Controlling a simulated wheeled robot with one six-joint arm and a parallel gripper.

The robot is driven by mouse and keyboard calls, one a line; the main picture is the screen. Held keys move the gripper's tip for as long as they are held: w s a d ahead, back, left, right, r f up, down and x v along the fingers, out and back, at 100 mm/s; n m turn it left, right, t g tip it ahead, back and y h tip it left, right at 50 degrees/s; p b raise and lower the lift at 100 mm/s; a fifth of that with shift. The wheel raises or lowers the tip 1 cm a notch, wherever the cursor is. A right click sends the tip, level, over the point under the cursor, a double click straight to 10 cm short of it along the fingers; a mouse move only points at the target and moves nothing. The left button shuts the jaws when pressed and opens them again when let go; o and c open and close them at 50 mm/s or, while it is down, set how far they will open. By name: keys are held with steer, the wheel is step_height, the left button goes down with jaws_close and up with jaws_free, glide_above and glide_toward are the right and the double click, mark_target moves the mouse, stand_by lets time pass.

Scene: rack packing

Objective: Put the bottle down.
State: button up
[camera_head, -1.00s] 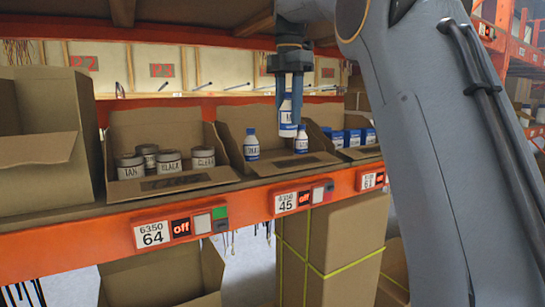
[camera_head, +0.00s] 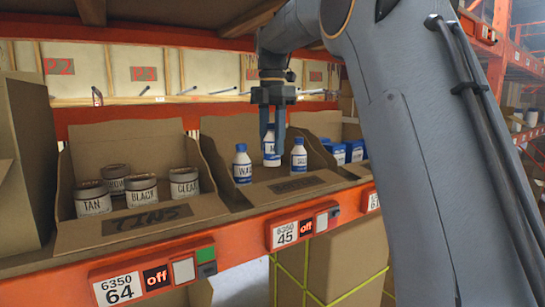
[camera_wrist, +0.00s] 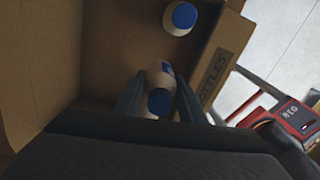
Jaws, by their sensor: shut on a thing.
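My gripper (camera_head: 271,124) points down over the bottle carton (camera_head: 292,186), its fingers shut on a white bottle (camera_head: 271,149) with a dark label. The held bottle looks upright, low in the carton; whether its base touches the floor I cannot tell. A blue-capped bottle (camera_head: 242,166) stands to its left and another blue-capped bottle (camera_head: 299,156) to its right. In the wrist view, a blue cap (camera_wrist: 160,103) shows between the fingers, with another bottle (camera_wrist: 163,74) close beyond it and a third bottle (camera_wrist: 181,17) farther off.
A carton of several labelled tins (camera_head: 143,189) sits to the left on the orange-edged shelf (camera_head: 240,240). A carton with blue-and-white items (camera_head: 354,150) is to the right. The carton's side walls and the wooden shelf above (camera_head: 180,15) limit the room.

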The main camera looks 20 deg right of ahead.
mark_target(272, 158)
steer(key=shift+f+p, duration=0.75)
steer(key=shift+f, duration=1.45)
steer(key=shift+f, duration=0.15)
steer(key=o, duration=1.1)
step_height(272, 158, up, 12)
steer(key=b, duration=0.3)
steer(key=shift+r, duration=0.2)
steer(key=shift+s, duration=0.1)
